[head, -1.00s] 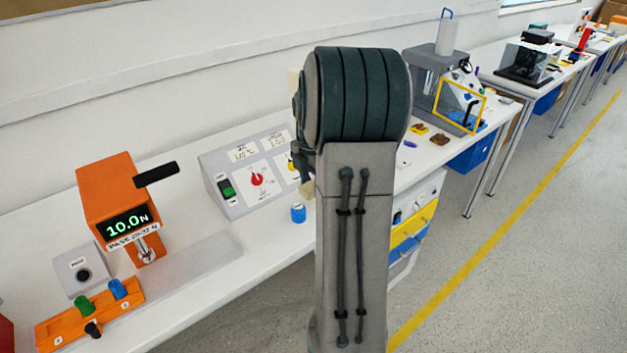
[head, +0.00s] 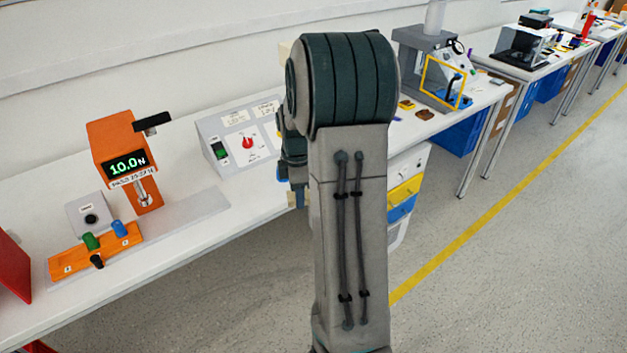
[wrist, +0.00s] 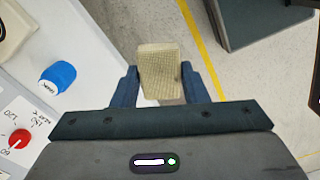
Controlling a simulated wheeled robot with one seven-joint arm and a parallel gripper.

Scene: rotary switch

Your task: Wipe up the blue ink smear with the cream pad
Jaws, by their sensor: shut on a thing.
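The cream pad (wrist: 160,68) sits between the two fingers of my gripper (wrist: 160,88) in the wrist view. My gripper is shut on it, and the pad's woven face shows. The pad is over the bench's front edge, with floor beyond it. In the head view my arm hides most of the gripper and the pad. I see no blue ink smear in either view now.
A blue cylinder (wrist: 57,78) stands on the white bench (wrist: 85,35), left of my gripper. The panel with the red knob (head: 247,143) is on the bench, left of my arm. An orange force gauge (head: 122,150) stands farther left. Grey floor (head: 480,270) lies to the right.

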